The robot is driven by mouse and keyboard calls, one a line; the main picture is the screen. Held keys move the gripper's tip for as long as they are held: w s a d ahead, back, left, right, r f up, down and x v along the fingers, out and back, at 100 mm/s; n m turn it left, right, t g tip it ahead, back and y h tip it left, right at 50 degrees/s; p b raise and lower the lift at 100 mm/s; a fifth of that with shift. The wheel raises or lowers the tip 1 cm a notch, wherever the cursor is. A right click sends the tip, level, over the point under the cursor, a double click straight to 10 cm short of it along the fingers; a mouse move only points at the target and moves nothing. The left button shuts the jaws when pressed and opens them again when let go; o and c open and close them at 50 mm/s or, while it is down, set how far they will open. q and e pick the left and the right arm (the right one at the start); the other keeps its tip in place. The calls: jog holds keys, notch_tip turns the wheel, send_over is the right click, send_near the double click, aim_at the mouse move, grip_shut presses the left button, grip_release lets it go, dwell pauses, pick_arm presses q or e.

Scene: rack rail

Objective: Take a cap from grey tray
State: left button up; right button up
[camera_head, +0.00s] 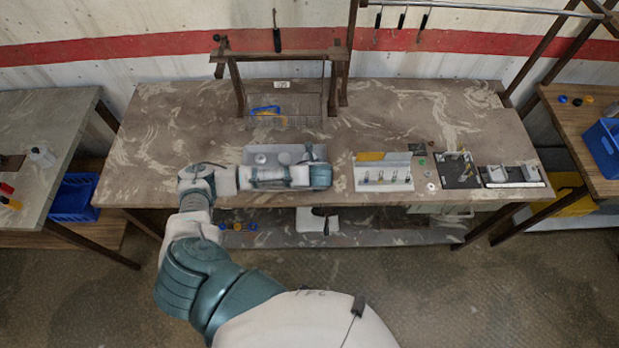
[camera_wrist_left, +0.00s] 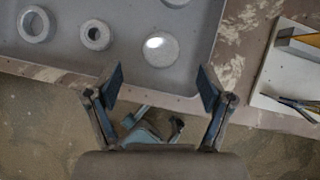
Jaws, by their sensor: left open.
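The grey tray (camera_head: 248,154) stands at the front of the workbench, partly hidden by my left arm. In the left wrist view the tray (camera_wrist_left: 60,54) holds a smooth round cap (camera_wrist_left: 161,50) with a bright highlight, near its right side. Grey rings (camera_wrist_left: 96,35) lie to the left of the cap. My left gripper (camera_wrist_left: 159,84) is open and empty, with its fingertips apart near the tray's front edge. The cap appears just beyond the gap between them, untouched. In the head view the gripper (camera_head: 311,156) is small and hard to make out. My right gripper is not in view.
A white fixture (camera_head: 383,180) with a yellow block stands close to the right of the tray. Dark plates (camera_head: 459,170) lie farther right. A wooden frame (camera_head: 280,57) stands behind the tray. The bench's left part is clear.

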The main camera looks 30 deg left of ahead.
pick_arm(q)
jog(key=shift+w+a+f, duration=0.1)
jog(key=shift+w+f, duration=0.1)
jog(key=shift+f, duration=0.3)
jog(key=x, duration=0.5)
jog(key=shift+s, duration=0.1)
jog(key=shift+a+f, duration=0.15)
jog(key=shift+f, duration=0.15)
jog(key=shift+c, duration=1.3)
jog(key=shift+r, duration=0.1)
jog(key=c, duration=0.4)
jog(key=shift+d, duration=0.25)
jog(key=c, duration=0.4)
jog(key=shift+c, duration=0.5)
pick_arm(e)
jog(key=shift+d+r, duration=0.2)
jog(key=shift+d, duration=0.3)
